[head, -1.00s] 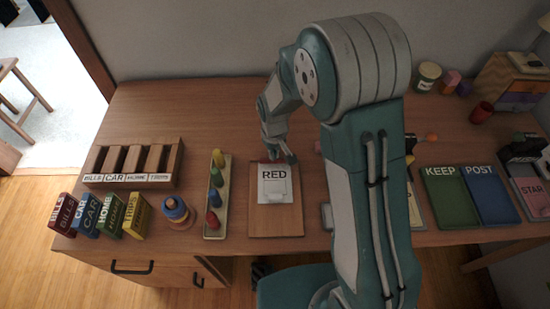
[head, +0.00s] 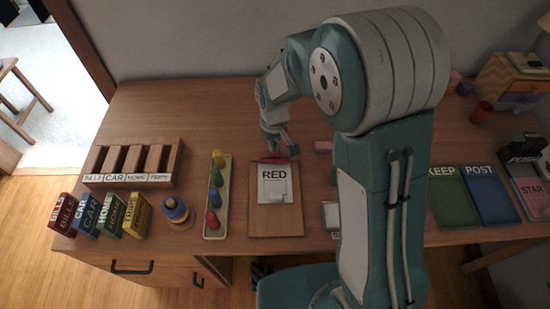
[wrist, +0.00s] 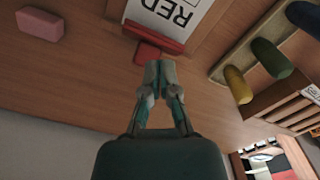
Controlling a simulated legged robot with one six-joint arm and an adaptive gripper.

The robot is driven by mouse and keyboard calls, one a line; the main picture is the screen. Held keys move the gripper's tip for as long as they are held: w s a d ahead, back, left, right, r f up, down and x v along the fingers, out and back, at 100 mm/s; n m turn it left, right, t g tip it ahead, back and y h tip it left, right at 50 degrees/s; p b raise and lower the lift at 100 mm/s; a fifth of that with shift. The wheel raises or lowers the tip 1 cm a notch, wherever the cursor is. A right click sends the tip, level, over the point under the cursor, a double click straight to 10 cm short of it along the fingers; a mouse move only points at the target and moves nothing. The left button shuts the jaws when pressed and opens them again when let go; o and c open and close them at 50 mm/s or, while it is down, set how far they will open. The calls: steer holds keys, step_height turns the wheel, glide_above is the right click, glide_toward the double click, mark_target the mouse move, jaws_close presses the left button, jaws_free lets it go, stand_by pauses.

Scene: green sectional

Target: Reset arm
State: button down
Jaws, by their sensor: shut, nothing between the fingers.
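My gripper (head: 281,149) is above the desk, just behind the top edge of the clipboard (head: 262,222) in the head view. In the wrist view my gripper (wrist: 160,66) is shut, with its fingertips together and nothing between them. The clipboard holds a white sheet (head: 270,193) marked RED under a red clip (head: 273,160). My arm hides part of the desk on the right.
A tray of coloured pegs (head: 226,190) lies left of the clipboard. A wooden sorter (head: 133,163), several books (head: 100,215) and a stacked toy (head: 176,211) are further left. A pink block (head: 323,146) lies at right. Green KEEP (head: 452,205) and blue POST (head: 490,195) trays are on the right.

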steer(key=shift+r, duration=0.65)
steer(key=s+d+r+m+t, duration=0.2)
steer(key=s+d+r, duration=0.4)
steer(key=s+r, duration=0.4)
steer(key=s+d+r+m+t, duration=0.3)
steer(key=s+d+r, duration=0.3)
steer(key=s+r, duration=0.3)
step_height(320, 180, up, 2)
steer(key=shift+s+d+m+t, duration=0.3)
steer(key=shift+s, duration=0.1)
